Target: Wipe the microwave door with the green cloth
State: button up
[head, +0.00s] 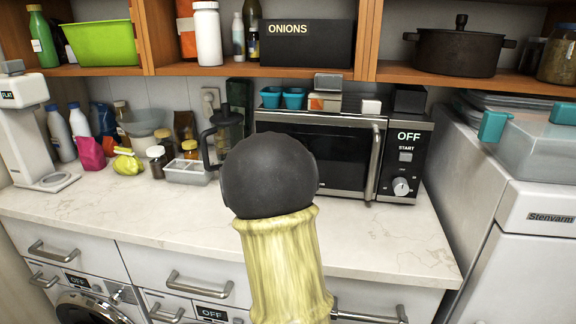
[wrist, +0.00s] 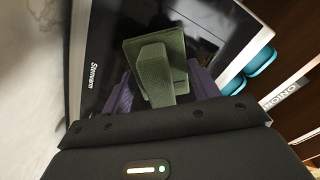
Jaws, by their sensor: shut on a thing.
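The microwave (head: 403,150) stands on the counter at the back wall, its panel reading OFF. Its dark glass door (head: 345,151) is shut, with a vertical handle at its right. The door also fills much of the wrist view (wrist: 110,22). My gripper (wrist: 160,82) has its two purplish fingers shut on the folded green cloth (wrist: 165,58), which is in front of the door glass. I cannot tell whether the cloth touches the glass. In the head view my arm hides the gripper, the cloth and the door's lower left part.
Two teal cups (head: 282,97) and small boxes sit on the microwave. A glass press (head: 226,132) and a clear container (head: 186,172) stand left of it. A shelf holds an ONIONS box (head: 305,43) above. The fridge (head: 530,220) is at right. The front counter (head: 120,215) is clear.

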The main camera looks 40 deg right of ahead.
jog(key=shift+x, duration=1.05)
jog(key=s+d+b, duration=0.2)
jog(key=s+b, duration=0.1)
jog(key=shift+s+d, duration=0.1)
jog(key=shift+d, duration=0.1)
dwell(0.6)
jog(key=shift+d+f+b, duration=0.1)
jog(key=shift+b, duration=0.4)
jog(key=shift+w+a+p, duration=0.5)
jog(key=shift+w+a, duration=0.85)
jog(key=shift+w, duration=0.25)
